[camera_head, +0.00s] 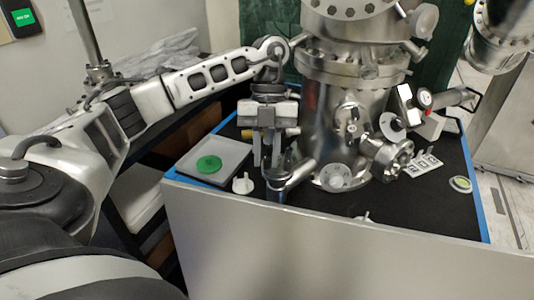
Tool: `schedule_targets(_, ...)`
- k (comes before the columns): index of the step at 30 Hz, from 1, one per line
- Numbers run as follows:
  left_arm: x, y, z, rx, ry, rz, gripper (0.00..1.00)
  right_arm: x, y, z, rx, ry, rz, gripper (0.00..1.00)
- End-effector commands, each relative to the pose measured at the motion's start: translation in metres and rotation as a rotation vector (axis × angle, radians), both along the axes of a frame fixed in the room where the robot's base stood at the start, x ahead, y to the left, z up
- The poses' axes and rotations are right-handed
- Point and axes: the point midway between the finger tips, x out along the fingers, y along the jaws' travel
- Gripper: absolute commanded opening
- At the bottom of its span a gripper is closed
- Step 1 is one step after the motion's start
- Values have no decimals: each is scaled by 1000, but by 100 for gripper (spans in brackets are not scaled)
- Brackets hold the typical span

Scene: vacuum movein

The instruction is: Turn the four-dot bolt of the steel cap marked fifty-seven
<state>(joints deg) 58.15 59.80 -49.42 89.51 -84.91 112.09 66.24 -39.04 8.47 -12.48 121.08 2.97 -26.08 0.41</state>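The steel vacuum chamber (325,125) stands on the black bench top, with several round bolted caps on its side ports. A round flange cap (340,177) faces me low on the front, and another port with a flange (393,158) sticks out to the right. I cannot read any mark fifty-seven or make out a four-dot bolt at this size. My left gripper (272,166) points down at the chamber's left side, just above a short steel port (290,175). Whether its fingers hold anything or touch the port is unclear. My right gripper is out of view.
A grey tray (232,152) with a green disc (209,164) lies left of the chamber. A small white knob-like piece (243,184) stands beside it. A white labelled block (421,165) and a small round piece (460,184) lie to the right. A grey panel (340,245) edges the bench front.

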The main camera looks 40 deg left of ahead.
Motion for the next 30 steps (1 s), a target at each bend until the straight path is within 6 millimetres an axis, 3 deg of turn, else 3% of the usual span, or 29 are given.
schedule_targets(7, 0, 0, -1, -1, -1, 0, 22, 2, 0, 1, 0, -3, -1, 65)
schedule_targets(10, 0, 0, -1, -1, -1, 0, 0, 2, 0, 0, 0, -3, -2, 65)
schedule_targets(20, 0, -1, 0, 0, 0, -18, 0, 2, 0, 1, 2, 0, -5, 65)
schedule_targets(30, 1, -2, 2, 0, 0, -201, 0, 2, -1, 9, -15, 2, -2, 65)
